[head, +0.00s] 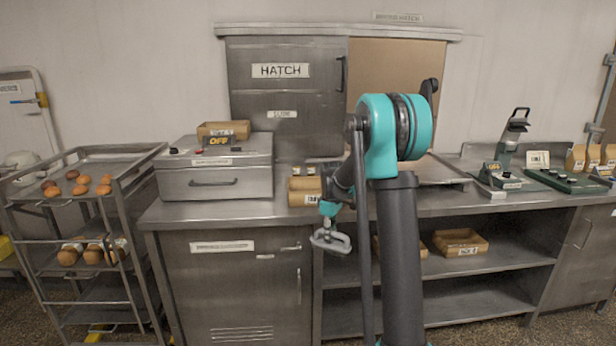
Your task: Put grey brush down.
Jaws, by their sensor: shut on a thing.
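My gripper (329,212) is small in the head view, pointing down in front of the counter's front edge. It is shut on the grey brush (331,241), a light grey, rounded piece hanging below the fingers. The brush appears to be in the air in front of the counter and the open shelves, apart from any surface. Its bristles cannot be made out. My arm hides part of the counter behind it.
The steel counter (222,211) holds a steel box (215,183), a cardboard box (304,191), a steel tray (437,173) and a green device (505,160). Open shelves (480,305) with cardboard trays lie below. A rack (140,262) with buns stands left. A hatch (283,95) is behind.

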